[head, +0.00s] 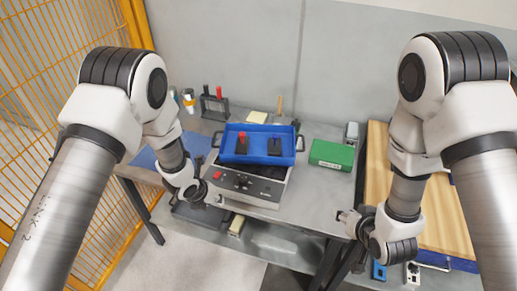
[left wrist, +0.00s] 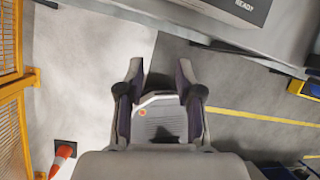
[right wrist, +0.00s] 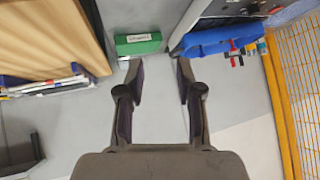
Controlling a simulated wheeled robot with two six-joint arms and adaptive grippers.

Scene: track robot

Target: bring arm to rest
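My left gripper (head: 214,199) is in front of the workbench's left part, close to the front edge of a grey machine. My right gripper (head: 346,218) is at the front of the bench, left of the wooden board. In the right wrist view its fingers (right wrist: 159,70) are apart and empty, with grey surface between them.
A blue tray (head: 287,151) holding a red and a dark item sits on the grey machine (head: 263,188). A green box (head: 331,154) stands right of it. A wooden board (head: 442,225) is at right. Yellow mesh fencing (head: 60,60) stands at left. Bare bench shows in the middle.

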